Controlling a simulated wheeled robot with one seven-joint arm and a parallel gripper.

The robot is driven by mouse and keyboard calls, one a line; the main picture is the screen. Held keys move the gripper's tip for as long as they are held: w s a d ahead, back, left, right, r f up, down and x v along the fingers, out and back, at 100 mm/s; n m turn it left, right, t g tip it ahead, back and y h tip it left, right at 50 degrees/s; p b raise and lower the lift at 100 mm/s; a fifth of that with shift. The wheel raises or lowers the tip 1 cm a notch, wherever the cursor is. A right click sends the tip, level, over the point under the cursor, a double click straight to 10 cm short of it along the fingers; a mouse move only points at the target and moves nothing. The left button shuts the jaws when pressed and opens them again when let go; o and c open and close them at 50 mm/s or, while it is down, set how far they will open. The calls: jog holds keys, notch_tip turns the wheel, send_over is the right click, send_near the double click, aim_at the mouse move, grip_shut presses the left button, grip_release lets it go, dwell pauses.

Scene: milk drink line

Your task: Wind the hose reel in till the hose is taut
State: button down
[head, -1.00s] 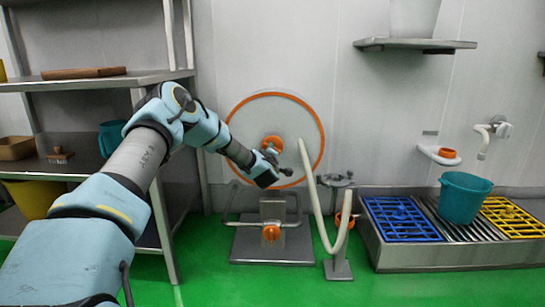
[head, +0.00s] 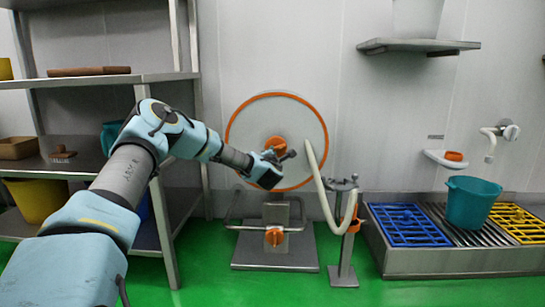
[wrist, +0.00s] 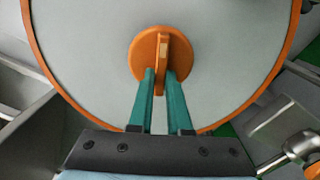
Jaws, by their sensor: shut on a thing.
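The hose reel is a pale grey disc (head: 250,120) with an orange rim, upright on a metal stand near the wall. At its centre is an orange hub (head: 276,144) with a raised grip bar (wrist: 161,52). My gripper (wrist: 160,76) is shut on this bar, its two green fingers on either side. In the head view my gripper (head: 277,160) covers part of the hub and lower disc. The cream hose (head: 320,180) runs from the reel's right side, sags in a bend, and rises to a metal post (head: 344,255). It is slack.
The reel's base plate (head: 290,256) carries another orange knob (head: 274,237). A metal shelf rack (head: 165,215) stands at left. At right is a low trough (head: 450,263) with blue and yellow grates and a teal bucket (head: 472,203). The green floor in front is clear.

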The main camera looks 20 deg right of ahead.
jog(key=shift+s+d+f+n+b, duration=0.1)
jog(key=shift+n+b, duration=0.45)
jog(key=shift+n, duration=0.65)
jog(key=shift+d+f+n+b, duration=0.15)
jog(key=shift+n+b, duration=0.45)
jog(key=shift+n, duration=0.6)
jog(key=shift+s+a+f+n+b, duration=0.1)
jog(key=shift+n+b, duration=0.45)
jog(key=shift+n, duration=0.65)
jog(key=shift+d, duration=0.1)
jog(key=c, duration=0.9)
grip_release()
jog(key=shift+o, duration=0.2)
jog(key=shift+r, duration=0.1)
jog(key=p+v, duration=0.3)
jog(key=v, duration=0.7)
jog(key=shift+s, duration=0.3)
